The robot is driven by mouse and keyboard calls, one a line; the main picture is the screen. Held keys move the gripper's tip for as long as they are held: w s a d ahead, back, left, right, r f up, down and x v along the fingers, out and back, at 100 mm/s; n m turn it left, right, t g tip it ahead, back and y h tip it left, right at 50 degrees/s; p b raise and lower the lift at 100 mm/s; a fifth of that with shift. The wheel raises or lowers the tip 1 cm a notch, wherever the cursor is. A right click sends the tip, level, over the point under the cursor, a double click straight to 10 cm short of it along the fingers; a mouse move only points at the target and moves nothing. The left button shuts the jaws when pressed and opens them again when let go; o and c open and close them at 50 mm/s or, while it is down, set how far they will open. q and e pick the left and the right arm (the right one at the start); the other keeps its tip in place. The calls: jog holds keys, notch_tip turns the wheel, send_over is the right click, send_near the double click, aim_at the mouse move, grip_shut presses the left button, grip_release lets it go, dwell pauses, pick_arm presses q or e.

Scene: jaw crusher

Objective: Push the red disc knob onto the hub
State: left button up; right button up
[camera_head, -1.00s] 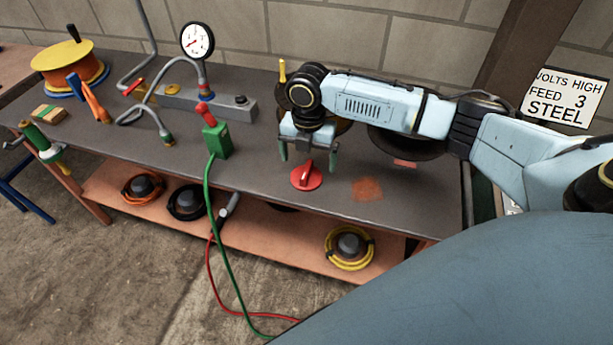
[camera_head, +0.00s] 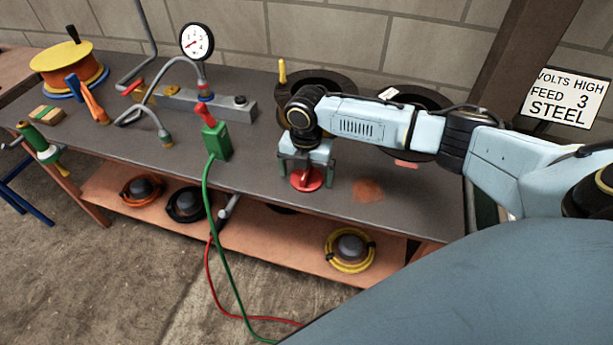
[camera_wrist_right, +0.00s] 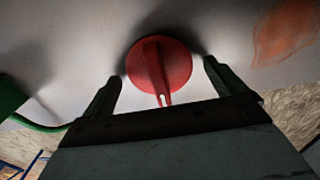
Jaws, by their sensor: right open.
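The red disc knob (camera_head: 306,181) with a raised bar across its face lies flat on the grey bench top, near the front edge. My right gripper (camera_head: 306,176) is open above it, pointing down, one finger on each side. In the right wrist view the knob (camera_wrist_right: 160,66) shows between the open fingertips (camera_wrist_right: 162,76), with gaps on both sides. The fingers do not appear to touch it. I cannot make out which part is the hub. My left gripper is not in view.
A green box with a red lever (camera_head: 217,138) stands left of my right gripper, its green cable hanging over the bench front. A pressure gauge (camera_head: 197,40) stands further back. Bench space (camera_head: 262,165) left of the knob is clear.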

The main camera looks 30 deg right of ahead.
jog(key=c, duration=1.1)
jog(key=shift+o, duration=0.2)
notch_tip(320, 180, up, 10)
jog(key=shift+f+p, duration=0.25)
jog(key=shift+p, duration=0.65)
jog(key=shift+r, duration=0.3)
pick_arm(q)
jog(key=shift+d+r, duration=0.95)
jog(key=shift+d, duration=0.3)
